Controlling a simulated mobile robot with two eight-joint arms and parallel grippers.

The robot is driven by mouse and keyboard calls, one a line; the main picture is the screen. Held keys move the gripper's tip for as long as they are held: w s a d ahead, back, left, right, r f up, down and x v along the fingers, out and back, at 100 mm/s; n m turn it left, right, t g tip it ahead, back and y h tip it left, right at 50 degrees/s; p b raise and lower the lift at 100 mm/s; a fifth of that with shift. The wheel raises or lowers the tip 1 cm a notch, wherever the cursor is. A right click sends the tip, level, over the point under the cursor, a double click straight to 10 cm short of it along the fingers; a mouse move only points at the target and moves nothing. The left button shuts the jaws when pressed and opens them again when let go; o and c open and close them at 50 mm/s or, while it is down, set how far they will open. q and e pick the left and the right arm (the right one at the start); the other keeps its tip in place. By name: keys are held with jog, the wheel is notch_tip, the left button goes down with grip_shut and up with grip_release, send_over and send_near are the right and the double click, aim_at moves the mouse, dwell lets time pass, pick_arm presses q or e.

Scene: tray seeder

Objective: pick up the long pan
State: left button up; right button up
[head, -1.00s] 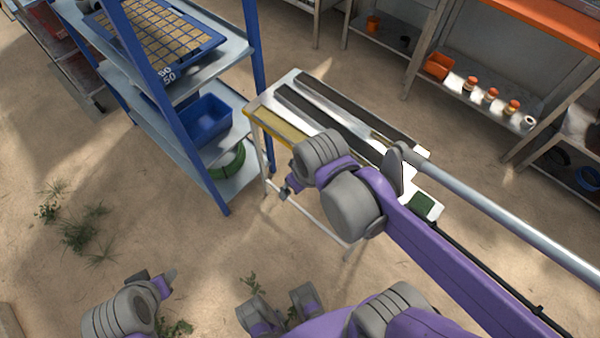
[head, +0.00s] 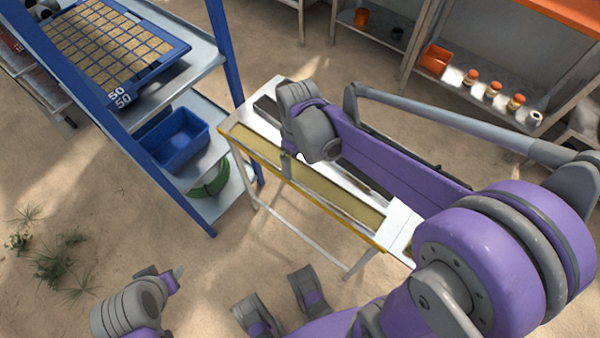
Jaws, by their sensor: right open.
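The long pan (head: 338,197) looks like the narrow, tan-gold trough with a yellow front edge along the near side of the white table. My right gripper (head: 288,164) is open over the pan's left half, fingers pointing down. It hides a small part of the pan, and I cannot tell whether it touches it. My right arm covers much of the table behind the pan. My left gripper (head: 171,281) is low at the bottom left, away from the table; its jaw state is unclear.
A blue shelf rack stands close on the left, with a seed tray (head: 110,50) on top, a blue bin (head: 178,138) and a green coil (head: 210,180) below. Orange pots and jars (head: 493,89) sit on a back shelf.

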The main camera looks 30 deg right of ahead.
aim_at(300, 173)
notch_tip(300, 173, down, 4)
jog(key=shift+d+f+b, duration=0.15)
jog(key=shift+f+b, duration=0.05)
jog(key=shift+b, duration=0.25)
jog(key=shift+c, duration=0.3)
jog(key=c, duration=1.2)
